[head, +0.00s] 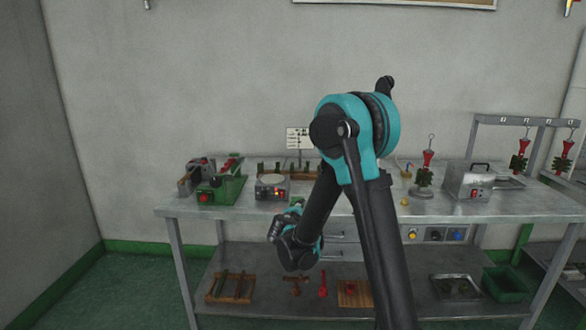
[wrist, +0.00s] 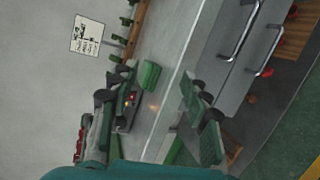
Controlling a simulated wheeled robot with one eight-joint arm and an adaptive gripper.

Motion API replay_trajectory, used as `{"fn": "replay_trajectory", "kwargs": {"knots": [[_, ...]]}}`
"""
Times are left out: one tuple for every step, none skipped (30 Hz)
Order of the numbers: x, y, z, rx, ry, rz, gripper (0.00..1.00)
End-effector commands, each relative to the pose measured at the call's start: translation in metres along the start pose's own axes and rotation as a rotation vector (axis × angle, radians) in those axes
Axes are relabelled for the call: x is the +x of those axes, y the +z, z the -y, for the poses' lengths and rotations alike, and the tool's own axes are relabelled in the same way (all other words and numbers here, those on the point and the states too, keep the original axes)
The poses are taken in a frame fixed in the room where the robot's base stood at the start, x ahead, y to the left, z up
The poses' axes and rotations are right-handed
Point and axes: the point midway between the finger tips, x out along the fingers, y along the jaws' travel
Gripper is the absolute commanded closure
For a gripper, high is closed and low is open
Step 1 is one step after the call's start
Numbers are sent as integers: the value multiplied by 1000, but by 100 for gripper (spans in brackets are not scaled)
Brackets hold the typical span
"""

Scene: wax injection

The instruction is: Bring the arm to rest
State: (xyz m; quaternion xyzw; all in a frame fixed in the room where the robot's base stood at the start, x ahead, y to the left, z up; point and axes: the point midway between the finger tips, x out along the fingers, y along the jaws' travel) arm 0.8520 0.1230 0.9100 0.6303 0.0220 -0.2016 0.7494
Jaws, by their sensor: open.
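My arm rises in front of the workbench (head: 240,209) in the head view and bends down to the left. Its wrist hangs before the bench's front edge, left of the drawers. In the wrist view my gripper (wrist: 160,103) is open, with its two fingers well apart and nothing between their tips. A green block (wrist: 150,75) lies on the bench top beyond the fingers, apart from them. My gripper's fingers are hard to make out in the head view.
A green clamp machine (head: 222,184) and a small heater box (head: 272,187) stand on the bench at left. A grey box machine (head: 468,181), a stand with a red-and-green piece (head: 424,177) and a hanging rack (head: 525,121) are at right. Trays and tools lie on the lower shelf (head: 400,291).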

Motion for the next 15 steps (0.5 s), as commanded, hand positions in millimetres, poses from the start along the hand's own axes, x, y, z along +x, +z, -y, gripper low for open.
{"fn": "replay_trajectory", "kwargs": {"knots": [[-5,28,5,69,-51,24,53],[-8,42,10,112,-81,37,53],[-13,59,16,170,-122,52,53],[-17,72,21,213,-152,66,53],[-22,85,26,256,-182,79,53],[-30,101,34,314,-220,96,53],[-35,112,40,357,-250,110,53],[-41,123,46,401,-279,123,53],[-51,136,55,459,-317,141,53],[-58,146,62,502,-345,155,53],[-65,155,68,546,-373,168,53],[-76,166,78,604,-411,187,53],[-84,174,86,648,-438,201,53],[-93,182,92,691,-465,214,53],[-105,191,103,750,-502,234,53]]}}
